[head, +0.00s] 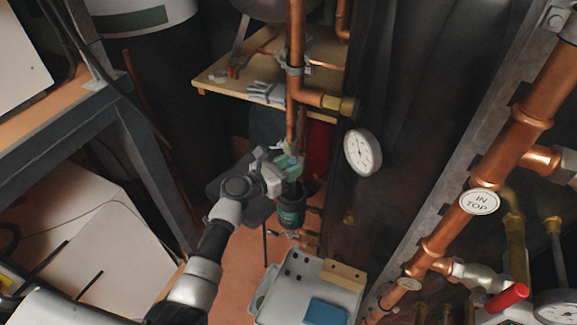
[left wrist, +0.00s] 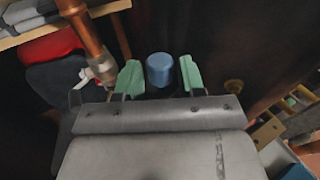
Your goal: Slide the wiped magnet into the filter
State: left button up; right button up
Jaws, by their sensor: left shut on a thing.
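The filter (head: 291,211) is a dark canister with a green band, beside the copper pipe in the middle of the head view. My left gripper (head: 289,163) is over the top of the filter, its green fingertips beside the pipe. In the left wrist view, the magnet's blue rounded cap (left wrist: 159,70) shows between the two green fingertips of my left gripper (left wrist: 160,78). The gripper is shut on the magnet. The magnet's lower part is hidden, and I cannot tell how far it sits in the filter. My right gripper is not in view.
A copper pipe (head: 296,40) runs down close to the gripper. A round gauge (head: 363,152) is to the right. A wooden shelf (head: 215,83) with grey gloves (head: 267,92) is above. A grey tray (head: 283,310) with a blue cloth (head: 326,312) stands below.

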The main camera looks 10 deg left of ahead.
pick_arm(q)
jog(key=shift+f, duration=0.1)
dwell(0.4)
jog(key=shift+f+b, duration=0.8)
jog(key=shift+f, duration=0.05)
jog(key=shift+f, duration=0.1)
jog(key=shift+f+b, duration=0.75)
jog(key=shift+f, duration=0.05)
jog(key=shift+f, duration=0.3)
dwell(0.4)
jog(key=shift+f+b, duration=0.75)
jog(key=shift+b, duration=0.15)
jog(key=shift+f, duration=0.25)
jog(key=shift+f+b, duration=0.8)
jog(key=shift+b, duration=0.05)
jog(key=shift+f, duration=0.15)
